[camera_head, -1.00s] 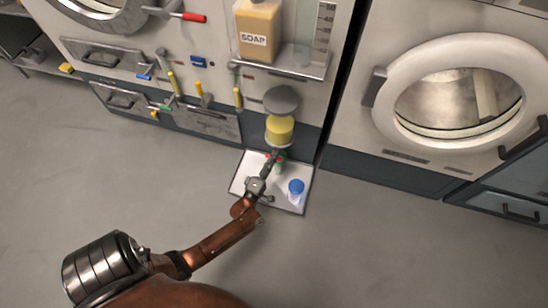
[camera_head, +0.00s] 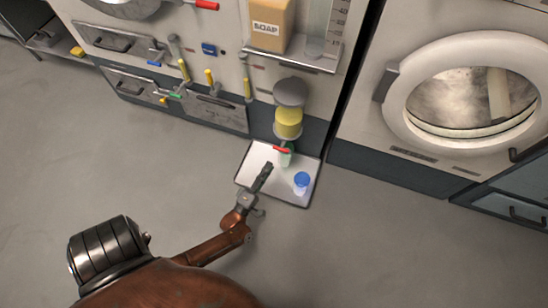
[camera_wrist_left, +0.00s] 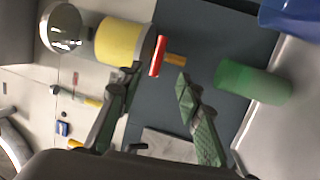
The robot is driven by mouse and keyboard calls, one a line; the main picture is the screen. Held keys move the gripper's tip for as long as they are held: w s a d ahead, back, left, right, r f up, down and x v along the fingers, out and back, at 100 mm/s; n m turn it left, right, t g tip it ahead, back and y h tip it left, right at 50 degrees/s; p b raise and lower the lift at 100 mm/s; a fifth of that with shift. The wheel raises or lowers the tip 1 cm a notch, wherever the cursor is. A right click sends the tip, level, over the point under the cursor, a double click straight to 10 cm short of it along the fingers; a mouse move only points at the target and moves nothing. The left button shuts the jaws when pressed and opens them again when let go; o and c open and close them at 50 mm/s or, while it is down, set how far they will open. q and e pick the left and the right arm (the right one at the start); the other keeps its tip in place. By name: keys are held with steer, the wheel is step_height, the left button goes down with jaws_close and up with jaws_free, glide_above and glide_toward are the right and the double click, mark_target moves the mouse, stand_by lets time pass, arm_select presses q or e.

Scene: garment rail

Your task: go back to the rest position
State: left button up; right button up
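My left gripper (camera_head: 266,178) is over the near left part of the white tray (camera_head: 251,188) on the floor. In the left wrist view its two fingers (camera_wrist_left: 152,100) are spread, with nothing held between them. A green cylinder (camera_head: 285,160) stands at the back of the tray, beyond the fingertips and apart from them. It also shows in the wrist view (camera_wrist_left: 252,83), to the right of the fingers. A red bar (camera_head: 280,149) shows by it, below a yellow cylinder (camera_head: 288,122) on the machine front. My right gripper is not in view.
A blue-topped container (camera_head: 301,182) stands on the tray's right side. The grey floor (camera_head: 120,170) to the left is clear.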

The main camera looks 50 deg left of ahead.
arm_select(q)
steer(key=shift+v, duration=0.75)
